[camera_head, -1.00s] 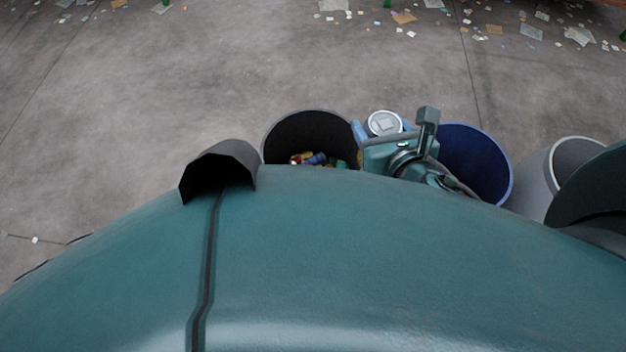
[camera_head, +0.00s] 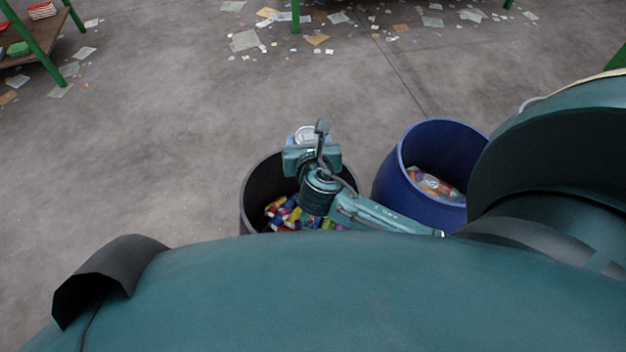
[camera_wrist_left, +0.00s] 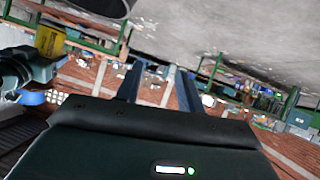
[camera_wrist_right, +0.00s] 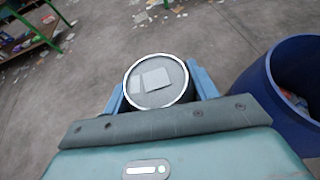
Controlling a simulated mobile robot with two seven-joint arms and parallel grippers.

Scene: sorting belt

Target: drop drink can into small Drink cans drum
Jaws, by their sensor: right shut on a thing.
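The drink can (camera_head: 306,132) shows its round silver top in the head view and in the right wrist view (camera_wrist_right: 157,82). My right gripper (camera_head: 305,140) is shut on it, with a blue finger on either side. A dark grey drum (camera_head: 252,197) holds several colourful cans (camera_head: 284,214). The held can appears at the drum's far rim in the head view; its height above the rim is hard to tell. My left gripper (camera_wrist_left: 155,82) is open and empty in the left wrist view; it is out of the head view.
A blue drum (camera_head: 383,180) with clear bottles or wrappers (camera_head: 436,184) inside stands right of the grey drum. A green-legged table (camera_head: 40,55) stands at the far left. Paper litter (camera_head: 245,40) lies on the floor farther back. The floor left of the drums is clear.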

